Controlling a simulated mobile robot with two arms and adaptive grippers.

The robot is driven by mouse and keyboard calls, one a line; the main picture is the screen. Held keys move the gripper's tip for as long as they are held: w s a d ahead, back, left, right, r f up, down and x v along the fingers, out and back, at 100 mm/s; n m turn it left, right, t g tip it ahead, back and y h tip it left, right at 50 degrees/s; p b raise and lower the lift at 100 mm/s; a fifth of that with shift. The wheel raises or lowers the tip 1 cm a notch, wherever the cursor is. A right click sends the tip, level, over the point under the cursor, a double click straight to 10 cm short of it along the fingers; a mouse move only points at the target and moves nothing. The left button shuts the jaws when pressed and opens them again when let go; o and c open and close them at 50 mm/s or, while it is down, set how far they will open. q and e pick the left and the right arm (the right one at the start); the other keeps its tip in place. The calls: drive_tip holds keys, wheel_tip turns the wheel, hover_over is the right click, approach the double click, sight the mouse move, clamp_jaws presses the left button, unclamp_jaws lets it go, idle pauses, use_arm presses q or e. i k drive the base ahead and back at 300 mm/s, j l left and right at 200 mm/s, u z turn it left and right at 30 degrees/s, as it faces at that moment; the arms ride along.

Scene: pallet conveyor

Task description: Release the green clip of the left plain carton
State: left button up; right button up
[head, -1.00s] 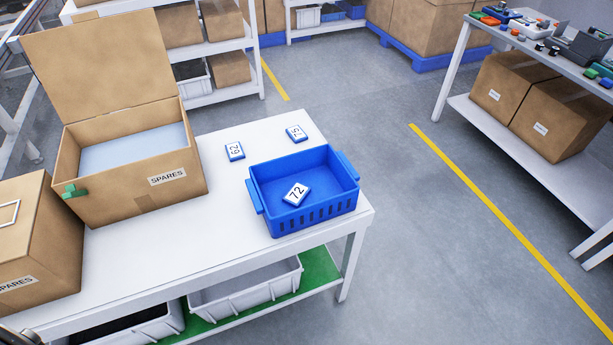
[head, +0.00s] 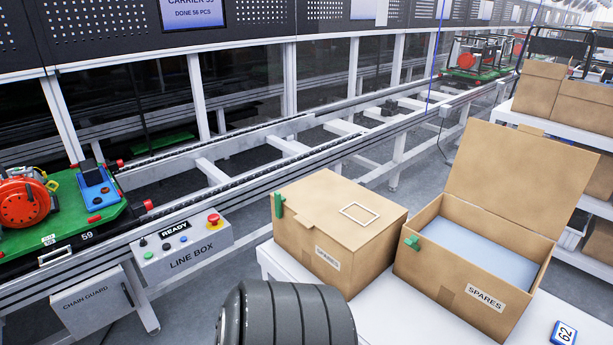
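The left carton (head: 325,232) is a closed brown box on the white table, with a white outlined rectangle on its lid and a label on its front, partly readable as SPARES. A green clip (head: 279,204) sits upright at its left edge, by the lid seam. The right carton (head: 474,290) stands beside it with its lid up, a pale bluish surface inside and a SPARES label. Another green clip (head: 412,242) is on its left rim. Neither gripper is in view; a dark ribbed part, apparently of my arm, rises at the bottom edge in front of the table.
A conveyor (head: 270,165) runs behind the cartons. A green pallet (head: 70,225) numbered 59 carries a red machine at left. A line box (head: 183,248) with buttons and a red stop stands left of the table.

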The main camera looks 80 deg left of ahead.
sight(278, 199)
drive_tip(key=u, duration=2.75)
drive_tip(key=i+u, duration=0.2)
drive_tip(key=i, duration=0.5)
